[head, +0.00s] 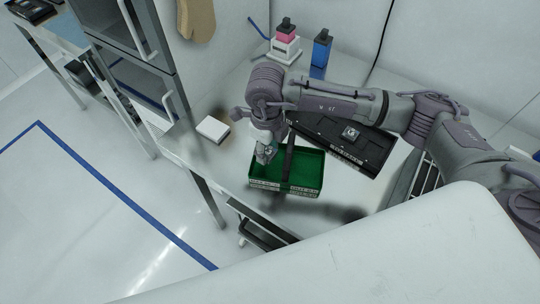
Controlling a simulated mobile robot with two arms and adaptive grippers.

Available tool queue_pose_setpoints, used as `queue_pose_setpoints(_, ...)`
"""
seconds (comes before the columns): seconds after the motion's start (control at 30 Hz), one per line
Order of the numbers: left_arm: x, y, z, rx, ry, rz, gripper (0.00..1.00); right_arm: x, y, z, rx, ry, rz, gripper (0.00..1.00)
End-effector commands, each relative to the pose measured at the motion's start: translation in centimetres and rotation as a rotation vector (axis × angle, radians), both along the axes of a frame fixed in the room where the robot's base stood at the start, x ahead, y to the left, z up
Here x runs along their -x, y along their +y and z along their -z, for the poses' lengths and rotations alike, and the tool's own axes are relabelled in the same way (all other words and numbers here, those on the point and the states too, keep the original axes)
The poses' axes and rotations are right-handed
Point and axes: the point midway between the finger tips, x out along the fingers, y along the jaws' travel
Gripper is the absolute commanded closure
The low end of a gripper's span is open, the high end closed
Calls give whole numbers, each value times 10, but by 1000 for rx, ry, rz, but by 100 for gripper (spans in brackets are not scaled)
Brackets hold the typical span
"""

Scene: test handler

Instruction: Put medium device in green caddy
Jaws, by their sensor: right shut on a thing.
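The green caddy (308,177) stands on the white bench near its front edge, with a dark handle (289,160) across its middle. My right gripper (265,154) points down over the left part of the caddy. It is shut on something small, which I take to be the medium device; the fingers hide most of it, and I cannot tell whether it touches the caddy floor. A small chip-like device (351,132) sits on a black tray (372,150) behind the caddy. My left gripper is not in view.
A small white box (213,129) lies left of the caddy. A blue bottle (321,50) and a white-and-pink container (285,41) stand at the back. A dark cabinet (135,60) rises at the left. My right arm spans above the black tray.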

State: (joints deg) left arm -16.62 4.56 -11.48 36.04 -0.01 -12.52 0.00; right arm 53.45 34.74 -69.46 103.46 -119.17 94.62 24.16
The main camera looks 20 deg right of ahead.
Motion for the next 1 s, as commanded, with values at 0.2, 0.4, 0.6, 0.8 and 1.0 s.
queue_pose_setpoints(0.2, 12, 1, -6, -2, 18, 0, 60, 1, 0, 18, 1, 3, 0, 91)
queue_pose_setpoints(0.4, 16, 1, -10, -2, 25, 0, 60, 0, 0, 42, 0, 1, -1, 91)
queue_pose_setpoints(0.6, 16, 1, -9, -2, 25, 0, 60, 0, 0, 42, -1, -1, -1, 91)
queue_pose_setpoints(0.8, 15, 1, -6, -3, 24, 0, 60, 0, 0, 45, 0, 0, -1, 47)
queue_pose_setpoints(1.0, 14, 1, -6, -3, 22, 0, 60, 0, 0, 45, 0, 0, -1, 32)
